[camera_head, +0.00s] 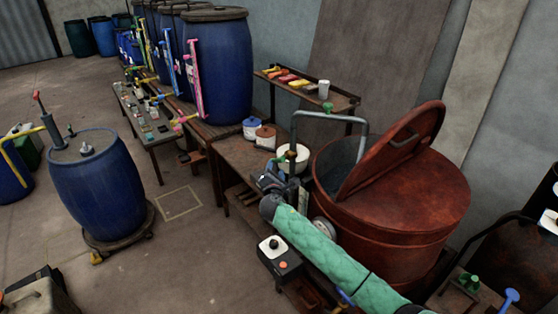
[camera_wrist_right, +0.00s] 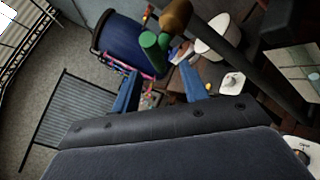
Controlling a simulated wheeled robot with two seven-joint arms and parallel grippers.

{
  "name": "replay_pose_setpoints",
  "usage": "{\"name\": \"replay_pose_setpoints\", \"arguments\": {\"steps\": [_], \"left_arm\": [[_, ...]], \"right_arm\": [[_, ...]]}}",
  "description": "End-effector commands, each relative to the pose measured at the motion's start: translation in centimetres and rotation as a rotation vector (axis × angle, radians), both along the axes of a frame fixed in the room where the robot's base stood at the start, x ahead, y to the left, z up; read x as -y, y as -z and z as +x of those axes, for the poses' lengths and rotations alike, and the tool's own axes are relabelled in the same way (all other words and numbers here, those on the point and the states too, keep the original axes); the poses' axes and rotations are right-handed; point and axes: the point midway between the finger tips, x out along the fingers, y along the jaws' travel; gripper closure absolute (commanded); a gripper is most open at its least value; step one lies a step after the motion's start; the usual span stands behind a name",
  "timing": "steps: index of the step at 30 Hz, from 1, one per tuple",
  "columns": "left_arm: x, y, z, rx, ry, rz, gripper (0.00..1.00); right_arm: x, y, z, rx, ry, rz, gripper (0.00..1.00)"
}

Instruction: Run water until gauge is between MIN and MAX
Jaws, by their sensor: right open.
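A rust-red vat (camera_head: 400,215) stands at the right with its lid (camera_head: 395,150) tilted open. In the right wrist view a green handle (camera_wrist_right: 154,44) shows just beyond my fingertips. My right gripper (camera_head: 272,172) is beside the vat, below the pipe, and its two blue fingers (camera_wrist_right: 158,70) are apart and empty. A pale panel (camera_head: 304,196) on the vat's side is partly hidden by my arm; I cannot read a level or MIN and MAX marks. My left gripper is not in view.
A wooden bench (camera_head: 235,155) with small tubs (camera_head: 265,137) lies behind my gripper. A shelf (camera_head: 310,92) is on the wall above. A control box (camera_head: 278,262) stands left of my arm. Blue drums (camera_head: 100,185) stand at the left; the floor between is mostly clear.

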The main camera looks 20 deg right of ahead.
Motion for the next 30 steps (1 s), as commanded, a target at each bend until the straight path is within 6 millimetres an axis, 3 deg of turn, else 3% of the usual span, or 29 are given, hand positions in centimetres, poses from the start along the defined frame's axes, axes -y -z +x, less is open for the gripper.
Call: {"name": "replay_pose_setpoints", "arguments": {"steps": [10, 23, 24, 30], "left_arm": [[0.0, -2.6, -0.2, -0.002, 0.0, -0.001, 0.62], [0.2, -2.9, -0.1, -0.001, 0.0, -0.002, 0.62], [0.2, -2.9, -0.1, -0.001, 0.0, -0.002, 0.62], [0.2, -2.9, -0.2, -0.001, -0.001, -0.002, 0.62]], "right_arm": [[1.5, -0.4, 4.5, 0.001, 0.001, 0.002, 0.56], [1.8, 0.0, 5.5, 0.0, 0.001, 0.003, 0.56], [1.8, 0.0, 5.5, 0.0, 0.001, 0.003, 0.58], [1.8, 0.0, 5.5, 0.0, 0.001, 0.003, 0.97]]}}
